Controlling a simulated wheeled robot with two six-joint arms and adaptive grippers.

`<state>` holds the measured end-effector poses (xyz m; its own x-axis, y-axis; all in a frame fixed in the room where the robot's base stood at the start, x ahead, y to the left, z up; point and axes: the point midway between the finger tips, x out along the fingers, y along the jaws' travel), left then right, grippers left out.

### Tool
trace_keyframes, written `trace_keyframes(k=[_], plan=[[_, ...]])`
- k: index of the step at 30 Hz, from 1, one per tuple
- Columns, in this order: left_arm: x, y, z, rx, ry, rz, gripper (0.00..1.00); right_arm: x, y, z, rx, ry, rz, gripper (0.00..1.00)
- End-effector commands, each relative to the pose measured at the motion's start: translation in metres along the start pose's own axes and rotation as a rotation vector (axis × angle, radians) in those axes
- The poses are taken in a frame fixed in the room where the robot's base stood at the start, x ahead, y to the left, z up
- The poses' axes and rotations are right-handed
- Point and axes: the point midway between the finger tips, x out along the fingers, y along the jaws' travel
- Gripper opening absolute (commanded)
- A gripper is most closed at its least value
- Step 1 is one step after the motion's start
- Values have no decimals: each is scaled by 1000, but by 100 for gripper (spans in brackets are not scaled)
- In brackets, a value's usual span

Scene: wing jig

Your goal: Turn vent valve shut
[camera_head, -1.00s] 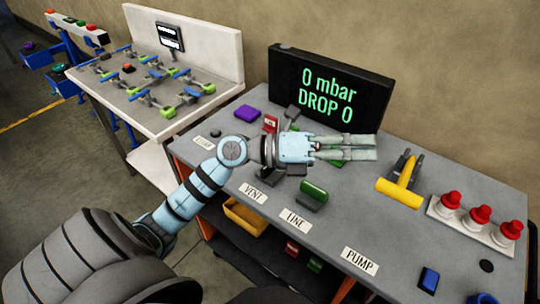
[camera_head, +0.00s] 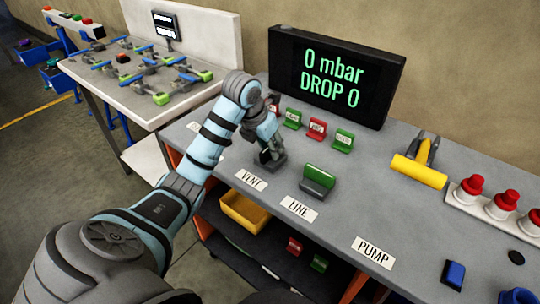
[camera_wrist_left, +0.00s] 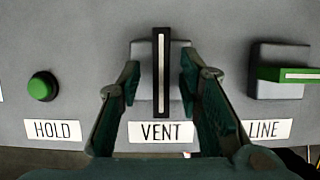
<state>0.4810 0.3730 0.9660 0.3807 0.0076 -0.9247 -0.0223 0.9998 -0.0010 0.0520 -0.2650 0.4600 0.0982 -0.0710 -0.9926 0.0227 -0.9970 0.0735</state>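The vent valve has a black lever handle (camera_wrist_left: 161,75) with a white stripe, on a light block above the VENT label (camera_wrist_left: 160,132). In the left wrist view the handle runs up and down the picture, at right angles to the line valve's handle. My left gripper (camera_wrist_left: 161,72) is open, with one finger on each side of the handle and a gap on both sides. In the head view my left gripper (camera_head: 268,158) points down just behind the VENT label (camera_head: 252,180) and mostly hides the valve. My right gripper is not in view.
The line valve's green handle (camera_head: 320,178) is close on the right. A green button (camera_wrist_left: 42,86) is at the HOLD label. The display (camera_head: 330,78) reads 0 mbar, DROP 0. Small green and red tags (camera_head: 317,128) stand before it. A yellow-handled tool (camera_head: 418,171) lies farther right.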

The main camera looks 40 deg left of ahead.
Motion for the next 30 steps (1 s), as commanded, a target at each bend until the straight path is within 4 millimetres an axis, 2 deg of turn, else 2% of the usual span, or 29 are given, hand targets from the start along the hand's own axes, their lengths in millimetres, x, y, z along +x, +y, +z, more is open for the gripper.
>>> trace_keyframes(k=[9,15,30], plan=[[4,0,1,0,0,0,32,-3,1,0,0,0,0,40],[4,0,1,0,0,0,0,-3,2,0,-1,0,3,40],[4,1,1,58,1,-23,0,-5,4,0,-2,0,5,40]])
